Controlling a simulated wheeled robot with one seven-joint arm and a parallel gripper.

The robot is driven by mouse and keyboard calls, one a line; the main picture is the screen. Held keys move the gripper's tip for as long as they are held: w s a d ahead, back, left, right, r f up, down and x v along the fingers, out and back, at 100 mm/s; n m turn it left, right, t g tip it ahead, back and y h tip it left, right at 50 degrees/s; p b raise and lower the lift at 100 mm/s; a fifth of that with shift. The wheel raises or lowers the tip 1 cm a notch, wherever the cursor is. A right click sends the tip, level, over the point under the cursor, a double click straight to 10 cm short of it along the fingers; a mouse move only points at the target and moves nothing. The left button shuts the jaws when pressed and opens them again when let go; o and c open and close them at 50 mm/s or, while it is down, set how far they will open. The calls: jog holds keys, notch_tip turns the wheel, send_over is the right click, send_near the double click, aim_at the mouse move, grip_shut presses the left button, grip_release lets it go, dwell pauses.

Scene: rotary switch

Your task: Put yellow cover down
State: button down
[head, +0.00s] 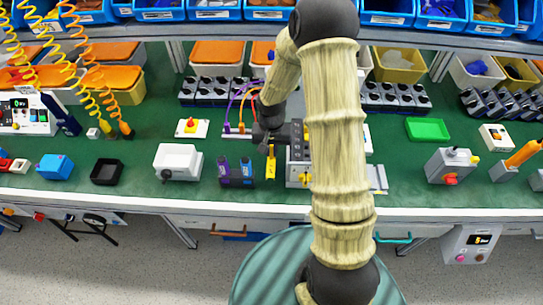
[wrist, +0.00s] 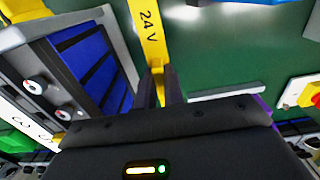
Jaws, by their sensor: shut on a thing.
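The yellow cover, a narrow strip marked "24 V", shows in the wrist view (wrist: 150,38) and as a small upright yellow piece in the head view (head: 270,170). My gripper (head: 270,147) is shut on one end of it; the fingers also show in the wrist view (wrist: 158,88). The cover extends away from the fingertips over the green bench top (head: 235,199). I cannot tell whether it touches the bench. A grey module (head: 298,168) stands just right of the cover in the head view, partly hidden by my arm.
Dark purple blocks (head: 236,174) stand close left of the cover. A white box with a dark knob (head: 178,162) is farther left. A red button on a yellow base (head: 190,126) lies behind. A green tray (head: 428,129) is at right. Blue bins (head: 213,9) line the shelf above.

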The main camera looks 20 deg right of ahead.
aim_at(271, 157)
jog(key=shift+f, duration=1.85)
jog(key=shift+f, duration=0.15)
jog(key=c, duration=1.5)
grip_release()
notch_tip(271, 157, up, 12)
jog(key=shift+r, duration=0.15)
jog(key=shift+s, duration=0.1)
